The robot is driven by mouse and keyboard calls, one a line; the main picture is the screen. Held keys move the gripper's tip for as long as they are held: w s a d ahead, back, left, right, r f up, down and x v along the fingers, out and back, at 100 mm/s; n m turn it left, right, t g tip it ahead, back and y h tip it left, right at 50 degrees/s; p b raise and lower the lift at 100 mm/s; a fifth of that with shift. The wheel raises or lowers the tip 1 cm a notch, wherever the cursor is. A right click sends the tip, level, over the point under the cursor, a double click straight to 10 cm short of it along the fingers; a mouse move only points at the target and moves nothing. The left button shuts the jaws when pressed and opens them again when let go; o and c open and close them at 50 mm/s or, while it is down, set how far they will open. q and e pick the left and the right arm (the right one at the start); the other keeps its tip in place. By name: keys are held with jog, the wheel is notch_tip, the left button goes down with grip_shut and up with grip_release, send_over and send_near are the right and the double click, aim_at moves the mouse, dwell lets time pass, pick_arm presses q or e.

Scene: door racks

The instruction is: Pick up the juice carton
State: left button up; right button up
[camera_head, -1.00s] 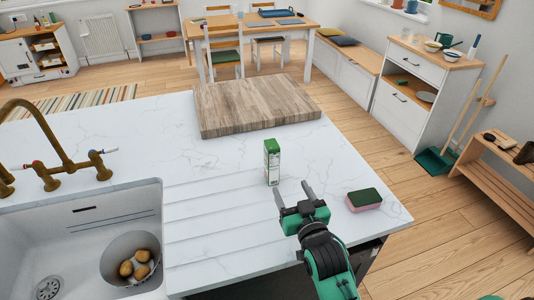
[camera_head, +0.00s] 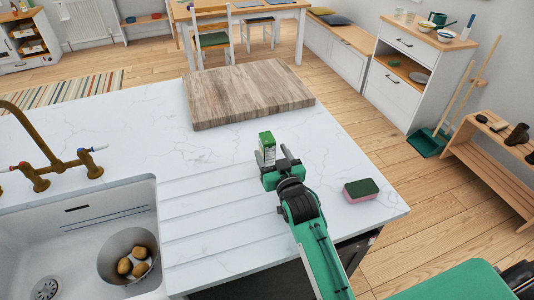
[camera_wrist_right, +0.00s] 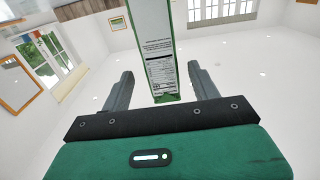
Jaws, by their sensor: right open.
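The juice carton (camera_head: 267,148) is a small white and green box with a green top. It stands upright on the white counter, in front of the wooden board. My right gripper (camera_head: 272,159) is open at the carton, its fingers reaching to either side of it in the head view. In the right wrist view the carton (camera_wrist_right: 158,55) shows between the two open fingers (camera_wrist_right: 158,88), with a gap on each side. The gripper partly hides the carton's lower part in the head view. My left gripper is not in view.
A pink and green sponge (camera_head: 361,190) lies on the counter to the right of my right arm. A wooden board (camera_head: 250,93) lies behind the carton. A sink (camera_head: 75,235) with a bowl (camera_head: 112,262) of potatoes is at the left. Ribbed counter lies between sink and carton.

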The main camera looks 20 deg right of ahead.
jog(key=shift+w+r, duration=0.15)
jog(key=shift+w, duration=0.3)
jog(key=w, duration=0.1)
jog(key=w+p, duration=0.2)
jog(key=w, duration=0.1)
jog(key=shift+a, duration=0.25)
jog(key=shift+w, duration=0.3)
jog(key=c, duration=1.3)
